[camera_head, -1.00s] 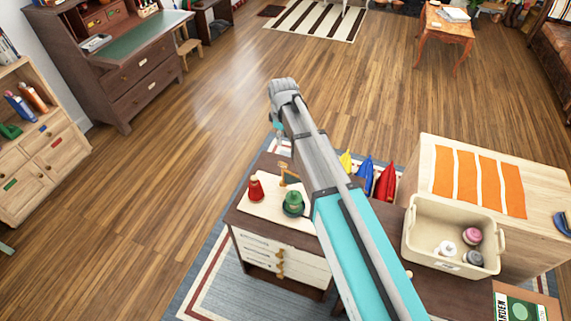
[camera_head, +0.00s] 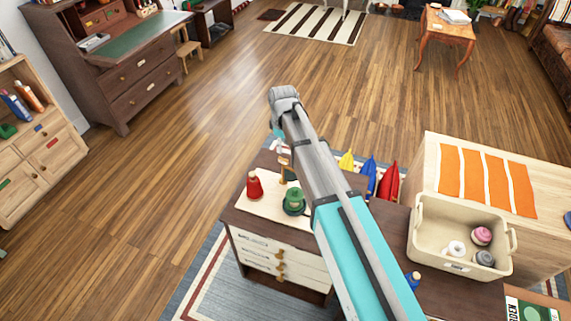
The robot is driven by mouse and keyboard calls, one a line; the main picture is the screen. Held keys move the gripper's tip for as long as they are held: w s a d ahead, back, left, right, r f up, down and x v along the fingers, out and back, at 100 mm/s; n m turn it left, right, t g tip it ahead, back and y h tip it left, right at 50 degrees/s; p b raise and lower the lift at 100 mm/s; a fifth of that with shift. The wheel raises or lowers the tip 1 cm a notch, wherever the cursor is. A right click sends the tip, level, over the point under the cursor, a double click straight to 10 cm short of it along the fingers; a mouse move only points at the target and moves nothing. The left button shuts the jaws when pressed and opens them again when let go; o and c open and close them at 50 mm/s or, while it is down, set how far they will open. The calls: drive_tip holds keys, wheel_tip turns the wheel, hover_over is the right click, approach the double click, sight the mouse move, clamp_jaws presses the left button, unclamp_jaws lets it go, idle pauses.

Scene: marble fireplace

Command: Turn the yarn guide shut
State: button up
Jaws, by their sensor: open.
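A small brass-coloured yarn guide (camera_head: 285,174) stands on a cream board (camera_head: 268,206) on top of the dark wooden cabinet, between a red cone-shaped spool (camera_head: 254,184) and a green spool (camera_head: 294,201). Its upper part is close to my gripper and its setting is too small to tell. My gripper (camera_head: 281,149) hangs down from the arm's far end, right above or just behind the guide. It is open, and its fingertips are small and partly hidden by the arm. I cannot tell whether it touches the guide.
Yellow, blue and red cones (camera_head: 387,182) stand behind the cabinet, right of my arm. A beige bin (camera_head: 424,252) with several yarn rolls stands to the right. A small blue item (camera_head: 412,281) sits beside my arm. Open wooden floor lies beyond.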

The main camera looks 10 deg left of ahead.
sight(286, 160)
drive_tip(key=shift+f+b, duration=3.4)
drive_tip(key=shift+f, duration=0.3)
clamp_jaws()
drive_tip(key=shift+d, duration=0.55)
drive_tip(key=shift+a, duration=0.3)
